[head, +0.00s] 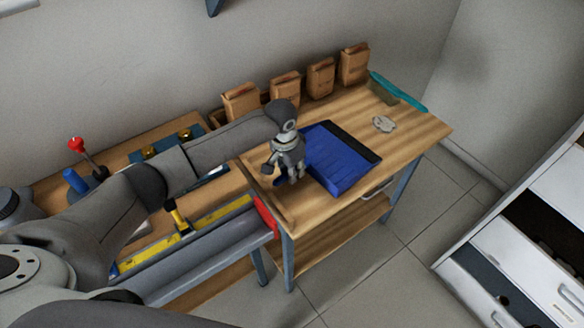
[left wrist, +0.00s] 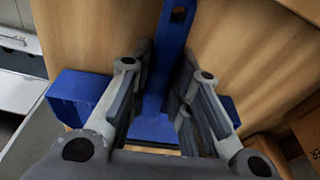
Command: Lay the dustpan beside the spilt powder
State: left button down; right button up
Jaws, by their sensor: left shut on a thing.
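The blue dustpan (head: 338,162) is over the right wooden bench, near its front edge. Its dark front lip faces right, toward the spilt powder (head: 384,124), a small pale grey patch. Bare wood lies between them. My left gripper (head: 288,177) is shut on the dustpan's handle at the left end of the pan. In the left wrist view the blue handle (left wrist: 174,55) runs between the two fingers, with parts of the pan showing either side. I cannot tell whether the pan touches the bench. My right gripper is not in view.
Several brown paper bags (head: 320,77) stand along the back of the bench (head: 420,130). A teal-handled brush (head: 400,93) lies at the back right corner. A yellow level (head: 215,217) and other tools lie at left. A drawer cabinet (head: 520,255) stands at right.

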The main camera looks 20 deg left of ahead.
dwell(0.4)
pick_arm(q)
jog(key=c, duration=1.3)
grip_release()
jog(key=shift+o, duration=0.2)
notch_tip(320, 180, up, 12)
jog(key=s, duration=0.1)
jog(key=shift+s+a, duration=0.3)
jog(key=shift+a, duration=0.15)
